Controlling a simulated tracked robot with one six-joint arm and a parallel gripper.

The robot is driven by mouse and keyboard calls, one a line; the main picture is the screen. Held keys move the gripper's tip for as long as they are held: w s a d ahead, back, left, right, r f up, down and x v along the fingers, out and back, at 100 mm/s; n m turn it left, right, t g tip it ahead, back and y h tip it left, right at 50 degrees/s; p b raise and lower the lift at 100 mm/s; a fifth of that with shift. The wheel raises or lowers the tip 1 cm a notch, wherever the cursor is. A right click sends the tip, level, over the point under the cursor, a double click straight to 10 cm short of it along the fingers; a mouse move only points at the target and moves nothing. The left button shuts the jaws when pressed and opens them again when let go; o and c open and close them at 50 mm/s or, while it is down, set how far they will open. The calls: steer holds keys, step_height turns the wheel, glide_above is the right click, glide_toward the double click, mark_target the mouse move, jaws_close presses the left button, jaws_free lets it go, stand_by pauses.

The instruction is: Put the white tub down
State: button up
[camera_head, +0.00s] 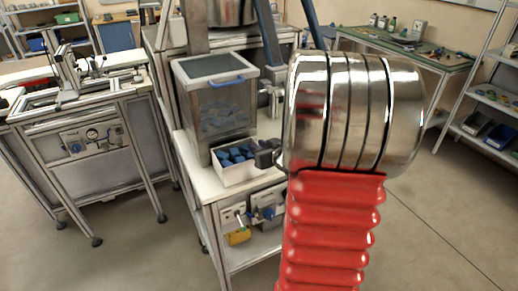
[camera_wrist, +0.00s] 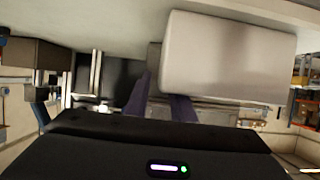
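The white tub (camera_head: 240,173) is an open box with several dark blue pieces in it. It is upright at the white tabletop, in front of the hopper; whether its base touches the top is unclear. My gripper (camera_head: 267,155) is at its right wall and looks shut on it. In the wrist view, the tub shows as a large pale face (camera_wrist: 230,55) at upper right. My dark gripper fingers (camera_wrist: 160,96) meet its left edge, and the right fingertip is hidden behind it. My metal and red arm covers the area to the right.
A tall clear-sided hopper (camera_head: 215,105) with a blue handle stands right behind the tub. The white tabletop (camera_head: 207,188) shows a narrow bare strip at the front left. A metal workbench (camera_head: 95,135) stands left, and a green-topped table (camera_head: 400,50) at back right.

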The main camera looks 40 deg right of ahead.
steer(key=shift+r, duration=0.15)
steer(key=v, duration=1.2)
stand_by(0.7)
